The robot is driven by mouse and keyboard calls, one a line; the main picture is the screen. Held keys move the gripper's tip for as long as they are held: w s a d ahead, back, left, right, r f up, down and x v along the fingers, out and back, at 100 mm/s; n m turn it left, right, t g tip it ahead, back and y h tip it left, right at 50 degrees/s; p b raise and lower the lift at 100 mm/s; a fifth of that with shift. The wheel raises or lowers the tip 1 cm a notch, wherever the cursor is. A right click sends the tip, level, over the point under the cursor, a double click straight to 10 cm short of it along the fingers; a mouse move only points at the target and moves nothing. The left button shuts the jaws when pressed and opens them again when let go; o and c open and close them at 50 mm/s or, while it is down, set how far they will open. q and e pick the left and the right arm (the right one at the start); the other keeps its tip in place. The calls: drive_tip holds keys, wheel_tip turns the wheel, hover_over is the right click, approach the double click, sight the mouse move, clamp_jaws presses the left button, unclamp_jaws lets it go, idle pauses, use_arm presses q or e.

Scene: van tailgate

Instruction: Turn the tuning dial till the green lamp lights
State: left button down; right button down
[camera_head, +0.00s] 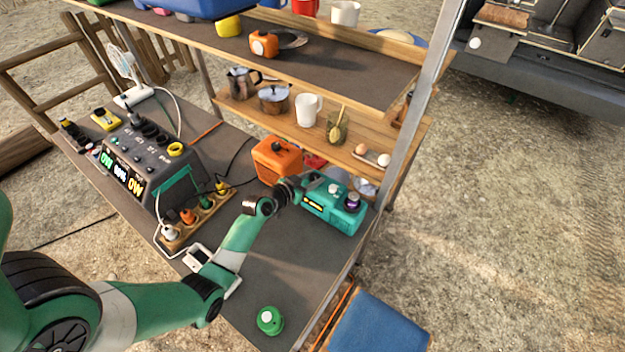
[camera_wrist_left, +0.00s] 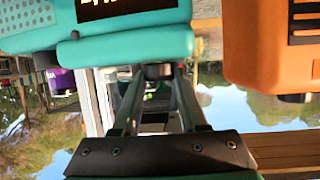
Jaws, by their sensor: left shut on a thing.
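A teal radio (camera_head: 345,218) with a lit display stands near the far right corner of the bench; it fills the top left of the left wrist view (camera_wrist_left: 130,48), upside down. A purple-topped knob (camera_head: 352,201) and a pale knob (camera_head: 334,189) sit on its top. My left gripper (camera_head: 299,188) is at the radio's left end. In the left wrist view its fingers (camera_wrist_left: 157,80) are shut on a small dark dial (camera_wrist_left: 158,71) at the radio's edge. The fingers hide most of this dial. I cannot make out a lit green lamp on the radio. My right gripper is out of view.
An orange box (camera_head: 277,160) stands close to my left gripper. A socket strip with plugs (camera_head: 203,212) and a grey console (camera_head: 150,160) are to the left. A round green object (camera_head: 270,320) lies at the front. A shelf with mugs (camera_head: 309,109) overhangs the back.

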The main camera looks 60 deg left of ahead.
use_arm(q)
drive_tip(key=shift+f, duration=0.1)
drive_tip(key=shift+c, duration=2.2)
unclamp_jaws()
drive_tip(key=shift+s, duration=0.1)
drive_tip(key=p+v, duration=0.3)
drive_tip(key=v, duration=0.8)
drive_tip(key=shift+s+r, duration=0.15)
drive_tip(key=shift+r, duration=0.15)
drive_tip(key=shift+d, duration=0.1)
